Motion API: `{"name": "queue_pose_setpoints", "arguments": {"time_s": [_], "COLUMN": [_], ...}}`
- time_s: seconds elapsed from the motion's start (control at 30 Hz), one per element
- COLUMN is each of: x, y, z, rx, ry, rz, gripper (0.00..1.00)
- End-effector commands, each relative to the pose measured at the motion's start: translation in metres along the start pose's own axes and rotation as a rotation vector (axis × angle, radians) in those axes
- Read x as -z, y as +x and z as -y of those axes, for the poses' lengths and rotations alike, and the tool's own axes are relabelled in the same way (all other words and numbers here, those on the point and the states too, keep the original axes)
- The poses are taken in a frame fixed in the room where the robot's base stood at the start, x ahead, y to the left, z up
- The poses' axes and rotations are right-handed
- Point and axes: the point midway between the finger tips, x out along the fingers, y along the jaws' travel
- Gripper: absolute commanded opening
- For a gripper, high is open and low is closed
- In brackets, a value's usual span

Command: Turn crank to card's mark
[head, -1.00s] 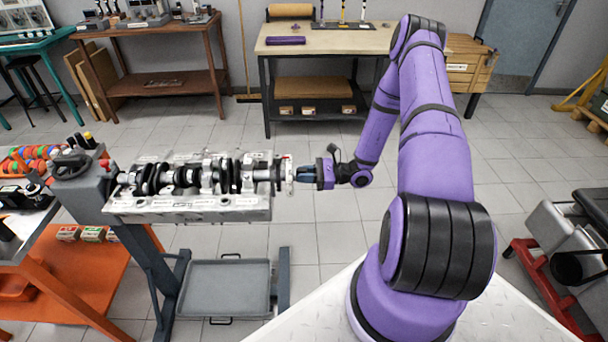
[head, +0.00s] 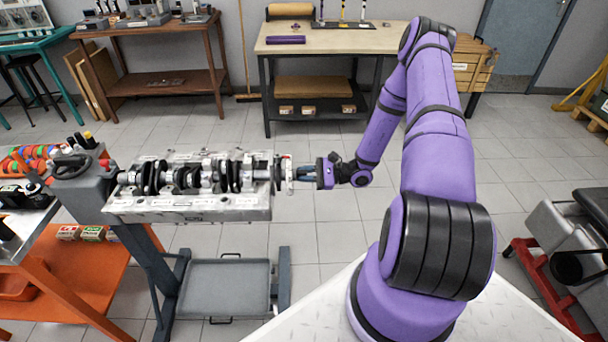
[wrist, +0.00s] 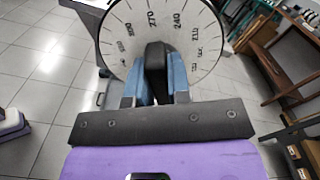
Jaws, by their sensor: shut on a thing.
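The crankshaft (head: 205,175) lies in the open engine block (head: 190,209) on the grey stand at the left. A white degree wheel (head: 289,174) sits edge-on at its right end. In the wrist view the degree wheel (wrist: 199,62) faces me, with 270 near the top, 240 to its right and 210 farther right. My gripper (head: 304,174) is at the wheel's hub. In the wrist view my gripper's blue fingers (wrist: 157,80) are shut on a black bar-shaped crank handle (wrist: 155,62) in front of the wheel. I cannot pick out the card or a pointer.
A grey tray (head: 229,286) sits low on the stand. An orange cart (head: 75,265) stands close at the left. A workbench (head: 335,42) is behind the arm, and a red-framed machine (head: 565,250) is at the right. Floor between block and workbench is clear.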

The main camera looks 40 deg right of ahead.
Motion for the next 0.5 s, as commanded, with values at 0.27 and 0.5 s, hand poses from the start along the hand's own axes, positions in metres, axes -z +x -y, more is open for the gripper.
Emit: {"name": "queue_pose_setpoints", "arguments": {"time_s": [0.27, 0.5], "x": [0.0007, 0.0004], "y": [-0.0009, -0.0005], "z": [-0.0005, -0.0002], "rx": [0.0, 0.0], "ry": [0.002, 0.002], "rz": [-0.003, -0.001], "gripper": [0.43, 0.44]}}
